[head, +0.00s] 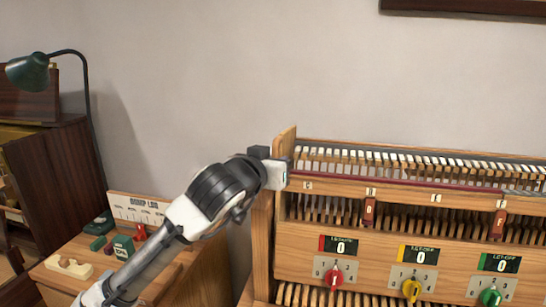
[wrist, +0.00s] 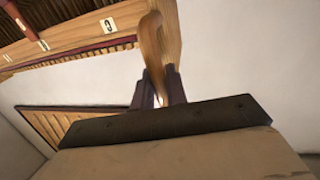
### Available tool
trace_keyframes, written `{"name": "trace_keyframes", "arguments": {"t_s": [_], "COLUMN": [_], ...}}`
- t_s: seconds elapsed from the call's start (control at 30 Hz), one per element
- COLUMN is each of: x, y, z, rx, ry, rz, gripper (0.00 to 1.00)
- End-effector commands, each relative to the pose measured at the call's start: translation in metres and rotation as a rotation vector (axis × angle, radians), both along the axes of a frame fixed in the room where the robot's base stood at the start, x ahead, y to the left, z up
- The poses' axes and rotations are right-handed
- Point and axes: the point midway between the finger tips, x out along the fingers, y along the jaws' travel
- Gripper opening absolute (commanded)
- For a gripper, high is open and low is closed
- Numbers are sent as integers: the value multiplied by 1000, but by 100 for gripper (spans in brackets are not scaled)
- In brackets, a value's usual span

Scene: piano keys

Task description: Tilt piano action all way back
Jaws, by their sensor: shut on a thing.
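The piano action (head: 400,165) is a long wooden frame with rows of hammers and a dark red rail, standing at the right of the head view. Its left end has an upright wooden end piece (head: 281,148). My gripper (head: 286,166) is at this left end. In the wrist view my gripper (wrist: 158,88) is shut on the wooden end piece (wrist: 153,45), which rises between the dark fingers. The fingertips are partly hidden behind the dark gripper body. The full angle of the action is hard to tell.
Below the action are a red knob (head: 334,278), a yellow knob (head: 411,290) and a green knob (head: 490,297) with small displays. A side table (head: 180,262) at the left holds small blocks and a white sign (head: 138,209). A green lamp (head: 28,72) stands behind.

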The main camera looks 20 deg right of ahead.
Motion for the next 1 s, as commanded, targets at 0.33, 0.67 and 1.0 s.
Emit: {"name": "trace_keyframes", "arguments": {"t_s": [0.33, 0.67, 1.0], "x": [36, 52, 52], "y": [-24, -34, -33], "z": [29, 32, 33], "rx": [121, 182, 180], "ry": [185, 271, 269], "rz": [3, 2, 3], "gripper": [0, 0, 23]}}
